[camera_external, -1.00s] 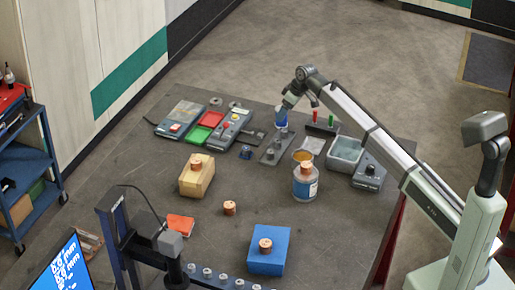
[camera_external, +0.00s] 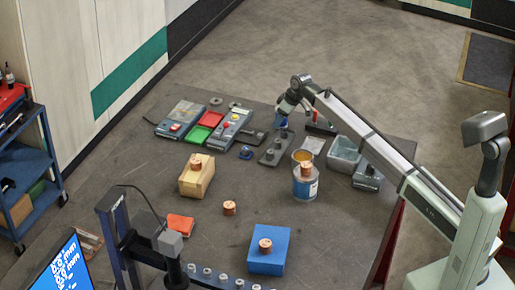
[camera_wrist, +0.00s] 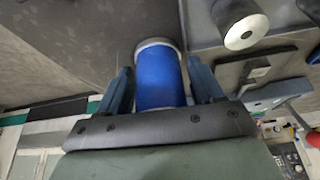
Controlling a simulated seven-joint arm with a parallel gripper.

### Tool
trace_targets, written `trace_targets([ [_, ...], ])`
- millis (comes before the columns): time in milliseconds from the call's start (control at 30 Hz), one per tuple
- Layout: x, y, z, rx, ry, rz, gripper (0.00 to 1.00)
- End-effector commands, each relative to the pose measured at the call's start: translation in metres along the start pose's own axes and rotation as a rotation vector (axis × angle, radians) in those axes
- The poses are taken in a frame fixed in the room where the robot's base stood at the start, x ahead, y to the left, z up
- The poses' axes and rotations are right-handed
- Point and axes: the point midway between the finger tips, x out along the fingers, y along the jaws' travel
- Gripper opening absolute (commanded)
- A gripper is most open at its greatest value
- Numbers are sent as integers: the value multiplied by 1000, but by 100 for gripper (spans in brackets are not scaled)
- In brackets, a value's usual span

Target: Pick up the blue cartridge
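The blue cartridge (camera_external: 282,122) stands on the dark table near its far edge, beside a grey plate with knobs. In the wrist view the cartridge (camera_wrist: 161,80) is a blue cylinder with a pale rim at its far end, between my two fingers. My gripper (camera_external: 284,112) reaches down over the cartridge and hides its upper part in the external view. In the wrist view my gripper (camera_wrist: 160,88) has one finger on each side of the cartridge, with narrow gaps that look open. Firm contact is not visible.
The grey plate (camera_external: 272,150) is just in front. A rack with red and green pieces (camera_external: 320,126) and a grey bin (camera_external: 345,154) stand to the right. A labelled can (camera_external: 306,184), wooden block (camera_external: 196,176) and blue block (camera_external: 268,250) stand nearer.

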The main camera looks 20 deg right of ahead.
Motion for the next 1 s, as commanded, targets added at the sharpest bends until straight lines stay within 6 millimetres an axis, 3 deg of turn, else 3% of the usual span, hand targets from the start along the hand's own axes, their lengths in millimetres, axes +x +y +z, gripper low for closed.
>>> trace_targets([
  [433,0,0,0,0,0,0,23],
  [767,-6,0,-3,0,1,0,23],
  [1000,-41,1,-18,-1,2,1,23],
])
